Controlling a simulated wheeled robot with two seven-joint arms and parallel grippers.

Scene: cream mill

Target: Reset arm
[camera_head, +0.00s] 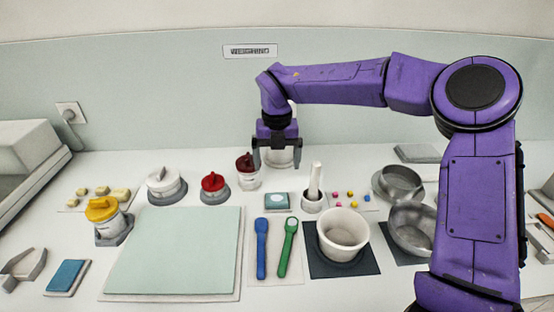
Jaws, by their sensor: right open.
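My right arm, purple, comes in from the right and reaches across the back of the counter. My right gripper (277,158) points down with its two dark fingers apart. A pale, whitish container (283,156) stands behind and between the fingers, partly hidden by them; I cannot tell whether they touch it. A jar with a dark red lid (247,170) stands just left of the left finger. My left gripper is not in view.
A pale green mat (175,250) lies at the front left, with a yellow-lidded jar (104,215) beside it. Blue (261,247) and green (287,247) spoons, a white bowl (342,236), a mortar (312,200) and metal pans (411,226) fill the middle and right.

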